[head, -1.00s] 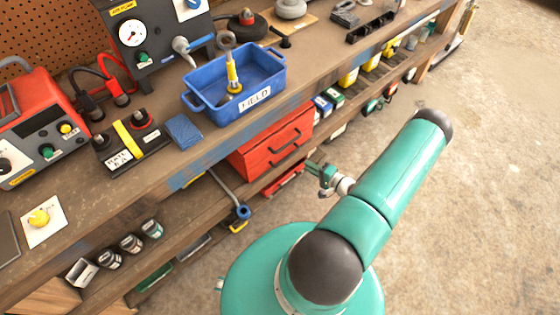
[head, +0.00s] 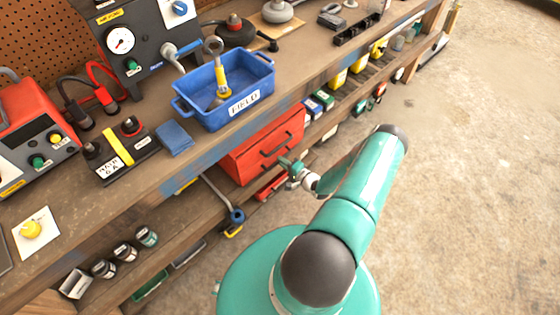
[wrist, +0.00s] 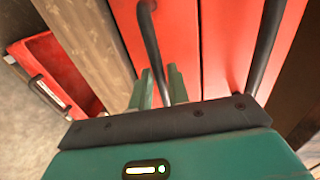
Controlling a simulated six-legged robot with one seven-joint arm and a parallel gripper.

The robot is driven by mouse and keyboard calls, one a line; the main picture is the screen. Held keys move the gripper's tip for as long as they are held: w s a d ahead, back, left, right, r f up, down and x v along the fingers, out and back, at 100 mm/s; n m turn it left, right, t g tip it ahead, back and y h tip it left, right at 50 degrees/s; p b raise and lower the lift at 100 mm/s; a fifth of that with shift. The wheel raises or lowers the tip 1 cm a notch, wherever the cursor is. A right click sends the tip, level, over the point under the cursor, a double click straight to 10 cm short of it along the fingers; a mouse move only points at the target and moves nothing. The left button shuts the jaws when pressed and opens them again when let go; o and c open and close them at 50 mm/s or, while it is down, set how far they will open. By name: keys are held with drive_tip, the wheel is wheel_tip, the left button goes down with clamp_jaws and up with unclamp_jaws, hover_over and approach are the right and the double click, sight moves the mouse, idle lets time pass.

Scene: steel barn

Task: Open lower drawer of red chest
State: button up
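The red chest (head: 240,160) stands on the shelf under the workbench, with two drawer fronts and dark bar handles. Both drawers look closed. In the head view my gripper (head: 291,167) is at the chest's front, near the lower handle. In the wrist view the lower drawer's handle (wrist: 150,38) runs down between the two green fingertips of my gripper (wrist: 161,87). The fingers are apart with a narrow gap, and I see no clear grip on the bar. The upper drawer's handle (wrist: 268,45) is to the right. The finger bases are hidden.
A wooden shelf edge (wrist: 88,45) runs close beside the fingers. A red case (wrist: 55,75) with a handle lies below it. A blue tray (head: 262,92) sits on the bench above. Concrete floor (head: 470,190) to the right is clear.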

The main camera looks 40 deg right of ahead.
drive_tip(key=shift+w+f, duration=0.2)
drive_tip(key=shift+w, duration=0.65)
clamp_jaws()
drive_tip(key=s, duration=1.9)
drive_tip(key=shift+d, duration=0.2)
unclamp_jaws()
